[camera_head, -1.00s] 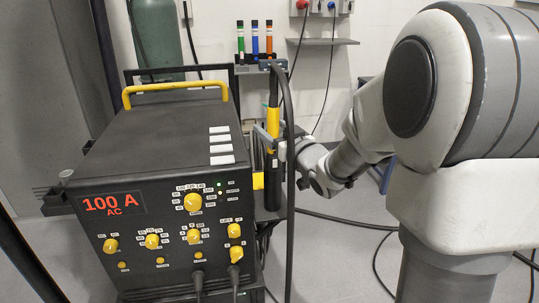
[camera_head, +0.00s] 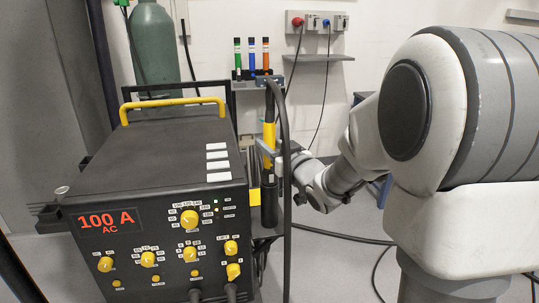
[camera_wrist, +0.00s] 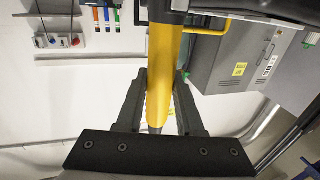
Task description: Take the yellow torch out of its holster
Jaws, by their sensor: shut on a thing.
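The yellow torch (camera_head: 269,135) stands upright just right of the welding machine, with a black upper end and a dark cable arching from its top. A black upright tube (camera_head: 269,205), which looks like the holster, is directly below the yellow part. I cannot tell how deep the torch sits in it. My gripper (camera_head: 272,151) comes from the right and is shut on the torch's yellow body. In the wrist view, the two dark fingers (camera_wrist: 163,100) lie on either side of the yellow torch (camera_wrist: 164,65); its lower end is partly hidden.
The welding machine (camera_head: 150,160), with a yellow handle (camera_head: 172,108), stands close on the left. The black cable (camera_head: 287,190) hangs in front of my gripper. A rack of green, blue and orange tubes (camera_head: 253,62) is behind. Floor to the right is fairly open.

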